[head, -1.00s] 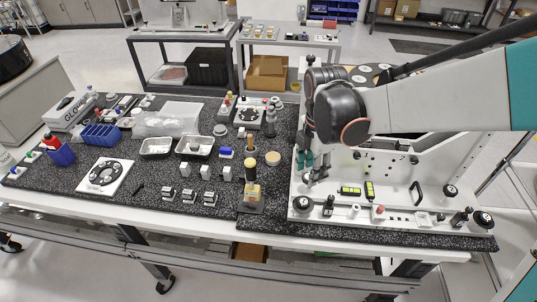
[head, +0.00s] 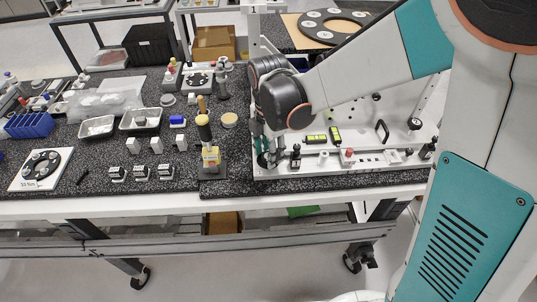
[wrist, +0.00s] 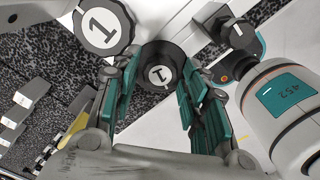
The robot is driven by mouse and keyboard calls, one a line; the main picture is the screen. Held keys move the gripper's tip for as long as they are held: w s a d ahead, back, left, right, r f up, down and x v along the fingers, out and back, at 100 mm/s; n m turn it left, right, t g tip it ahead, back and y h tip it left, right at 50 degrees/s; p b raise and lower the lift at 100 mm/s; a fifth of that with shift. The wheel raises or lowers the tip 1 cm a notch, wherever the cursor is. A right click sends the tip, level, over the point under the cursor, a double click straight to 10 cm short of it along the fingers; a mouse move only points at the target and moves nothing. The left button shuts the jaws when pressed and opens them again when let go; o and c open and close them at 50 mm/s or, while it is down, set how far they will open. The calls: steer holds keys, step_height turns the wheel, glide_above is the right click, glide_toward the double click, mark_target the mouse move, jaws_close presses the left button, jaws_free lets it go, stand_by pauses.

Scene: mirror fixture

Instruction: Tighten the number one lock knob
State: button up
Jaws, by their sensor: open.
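My gripper (head: 264,148) is at the front left corner of the white fixture (head: 330,165), pointing down. In the wrist view my gripper (wrist: 160,74) is open, with teal-padded fingers on either side of a round black knob marked 1 (wrist: 160,68). The knob sits between the fingertips. I cannot tell whether the pads touch it. In the head view the gripper mostly hides this corner.
A black lever clamp (wrist: 222,27) stands right of the fingers. A yellow-and-black upright tool (head: 206,140) and small grey blocks stand left of the fixture.

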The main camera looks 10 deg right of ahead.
steer(key=shift+f, duration=0.1)
steer(key=c, duration=0.8)
